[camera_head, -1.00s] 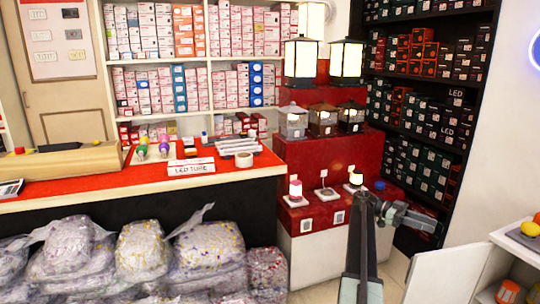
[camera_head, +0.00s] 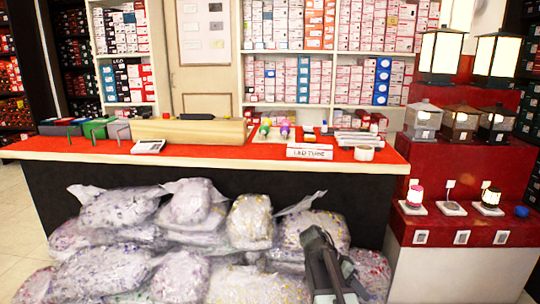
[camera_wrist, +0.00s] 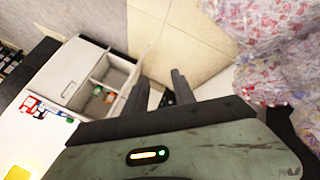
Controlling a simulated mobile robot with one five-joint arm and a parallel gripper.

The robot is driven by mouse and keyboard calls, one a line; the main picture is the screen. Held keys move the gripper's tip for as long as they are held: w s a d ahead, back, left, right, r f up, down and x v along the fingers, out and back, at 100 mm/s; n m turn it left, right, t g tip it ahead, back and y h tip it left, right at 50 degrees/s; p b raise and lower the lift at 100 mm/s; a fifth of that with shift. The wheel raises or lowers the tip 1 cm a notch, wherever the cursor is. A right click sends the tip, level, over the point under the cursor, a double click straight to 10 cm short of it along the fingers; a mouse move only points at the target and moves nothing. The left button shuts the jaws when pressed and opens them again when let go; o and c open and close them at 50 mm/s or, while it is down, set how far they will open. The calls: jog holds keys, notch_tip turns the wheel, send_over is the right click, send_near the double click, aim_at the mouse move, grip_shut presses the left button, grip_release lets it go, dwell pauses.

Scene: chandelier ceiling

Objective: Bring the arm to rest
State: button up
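My gripper (camera_wrist: 158,85) shows in the wrist view with its two dark fingers spread apart. Pale floor tiles show between and beyond them, and nothing is held. In the head view my arm (camera_head: 325,265) is at the bottom, right of centre, low in front of the plastic bags. My fingers cannot be made out in that view.
Clear bags (camera_head: 190,240) are piled before the red-topped counter (camera_head: 220,158). A red and white display stand (camera_head: 465,250) is on the right. The wrist view shows a white cabinet (camera_wrist: 75,70) with an open compartment. Floor tiles (camera_wrist: 165,30) are bare there.

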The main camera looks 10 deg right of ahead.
jog(key=s+a+f+n+t+y, duration=0.2)
jog(key=a+f+n+y, duration=0.15)
jog(key=a+n, duration=0.5)
jog(key=s+a+f+n+t+y, duration=0.25)
jog(key=a+n+y, duration=0.2)
jog(key=a, duration=0.75)
notch_tip(320, 180, up, 37)
jog(key=p, duration=3.7)
jog(key=shift+w+n+g+p, duration=0.35)
jog(key=shift+n+g, duration=0.05)
jog(key=shift+g, duration=0.05)
